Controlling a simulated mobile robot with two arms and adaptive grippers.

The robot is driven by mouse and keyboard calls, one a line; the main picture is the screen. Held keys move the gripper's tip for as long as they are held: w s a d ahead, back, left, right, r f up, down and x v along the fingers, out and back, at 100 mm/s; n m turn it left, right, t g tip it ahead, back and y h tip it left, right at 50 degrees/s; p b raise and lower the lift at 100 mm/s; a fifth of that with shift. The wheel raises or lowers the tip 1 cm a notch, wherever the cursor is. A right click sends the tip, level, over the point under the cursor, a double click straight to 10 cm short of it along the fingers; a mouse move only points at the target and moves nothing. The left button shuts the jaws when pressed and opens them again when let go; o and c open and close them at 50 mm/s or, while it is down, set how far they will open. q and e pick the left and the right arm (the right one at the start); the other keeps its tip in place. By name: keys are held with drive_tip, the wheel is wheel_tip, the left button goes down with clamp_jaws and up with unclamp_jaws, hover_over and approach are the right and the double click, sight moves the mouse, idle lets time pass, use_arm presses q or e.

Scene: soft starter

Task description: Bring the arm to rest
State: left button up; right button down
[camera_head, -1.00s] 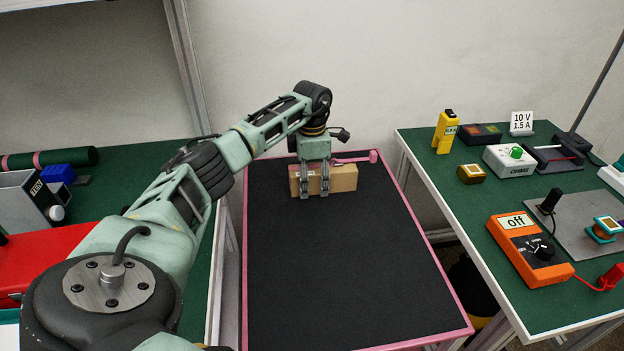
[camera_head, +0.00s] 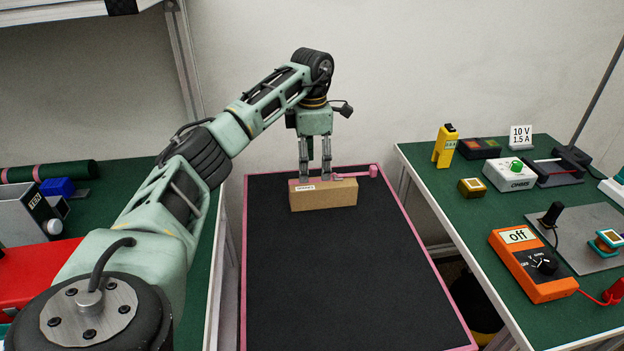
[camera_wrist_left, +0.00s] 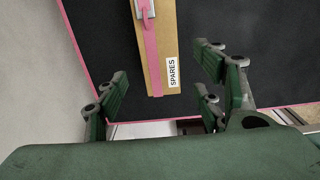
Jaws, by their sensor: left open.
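My left arm reaches from the lower left over the black mat in the head view. My left gripper (camera_head: 315,172) points down, its fingers just above or behind the top of a cardboard box (camera_head: 325,196). In the left wrist view the fingers are spread apart (camera_wrist_left: 160,95). The box (camera_wrist_left: 160,40) with a white SPARES label and a pink strap shows beyond them, and nothing is held. Whether the fingertips still overlap the box's far edge is hard to tell. My right gripper is not in view.
The box rests on a pink-rimmed black surface (camera_head: 340,270), bare in front. The right green bench (camera_head: 450,200) holds an orange meter (camera_head: 530,265), a yellow item (camera_head: 445,146) and instruments. The left bench has a red object (camera_head: 35,275). A wall stands behind.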

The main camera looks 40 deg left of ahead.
use_arm(q)
drive_tip(key=shift+r, duration=0.85)
